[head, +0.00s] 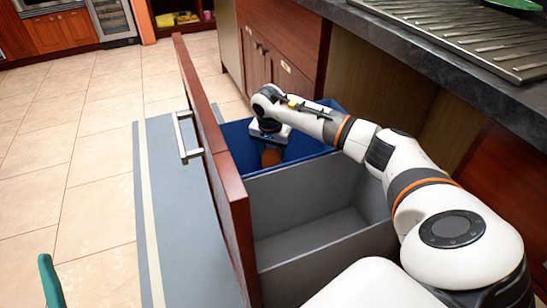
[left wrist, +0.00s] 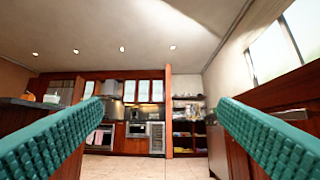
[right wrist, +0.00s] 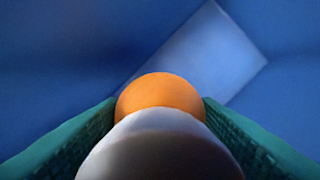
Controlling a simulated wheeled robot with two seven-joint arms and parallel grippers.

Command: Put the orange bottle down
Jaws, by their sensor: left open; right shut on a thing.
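The orange bottle (head: 271,157) is in my right gripper (head: 268,143), inside the blue bin (head: 310,150) of the pulled-out drawer. In the right wrist view the bottle (right wrist: 160,95) shows an orange round part and a pale end close to the camera, between the two teal fingers, which are shut on it. The blue bin wall and floor lie beyond it; whether the bottle touches the floor I cannot tell. My left gripper (left wrist: 160,125) is open and empty, facing the room; one teal finger shows at the lower left of the head view (head: 50,282).
The wooden drawer front (head: 215,160) with its metal handle (head: 183,138) stands left of the bins. A grey bin (head: 320,225) in front of the blue one is empty. The dark counter edge (head: 450,75) overhangs on the right. Floor on the left is open.

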